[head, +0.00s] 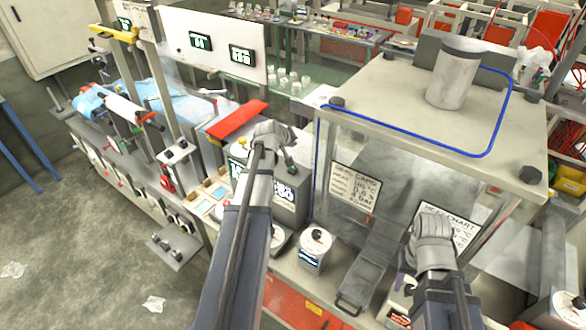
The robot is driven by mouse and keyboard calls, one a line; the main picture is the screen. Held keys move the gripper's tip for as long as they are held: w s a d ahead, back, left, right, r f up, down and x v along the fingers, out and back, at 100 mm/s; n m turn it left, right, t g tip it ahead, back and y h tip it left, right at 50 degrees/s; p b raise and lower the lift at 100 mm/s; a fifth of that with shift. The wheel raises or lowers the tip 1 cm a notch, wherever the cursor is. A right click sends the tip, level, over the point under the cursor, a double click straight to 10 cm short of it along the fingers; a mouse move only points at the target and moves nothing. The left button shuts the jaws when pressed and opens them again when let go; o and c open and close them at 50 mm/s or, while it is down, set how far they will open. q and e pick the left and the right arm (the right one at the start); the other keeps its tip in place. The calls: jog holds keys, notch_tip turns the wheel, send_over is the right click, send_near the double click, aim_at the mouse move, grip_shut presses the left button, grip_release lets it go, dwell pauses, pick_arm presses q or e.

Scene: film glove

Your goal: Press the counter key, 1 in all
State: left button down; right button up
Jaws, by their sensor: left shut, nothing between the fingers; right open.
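A grey counter box (291,213) with lit digit displays stands on the machine bench, left of centre. My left arm crosses in front of it and hides much of its face. My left gripper (275,138) is shut and empty at the top of this box; I cannot tell whether it touches anything. I cannot make out the counter key; it may be hidden behind my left gripper or arm. My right gripper (433,226) is open and empty, in front of the chart cards at the right, apart from the counter box.
A red bar (237,119) lies just behind and left of my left gripper. A white dial unit (315,249) stands between my arms. A large pale housing (400,120) with a metal cylinder (455,75) and blue hose fills the right. Open floor lies at lower left.

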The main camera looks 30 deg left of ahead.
pick_arm(q)
jog(key=b, duration=0.8)
send_over(292, 171)
jog(key=shift+f, duration=4)
jog(key=shift+f, duration=0.1)
jog(key=shift+f, duration=0.3)
jog(key=shift+f+b, duration=0.5)
jog(key=shift+b, duration=0.15)
jog(key=shift+r, duration=0.2)
jog(key=shift+r+p, duration=0.75)
jog(key=shift+p, duration=0.25)
notch_tip(292, 171, up, 5)
jog(key=p, duration=0.5)
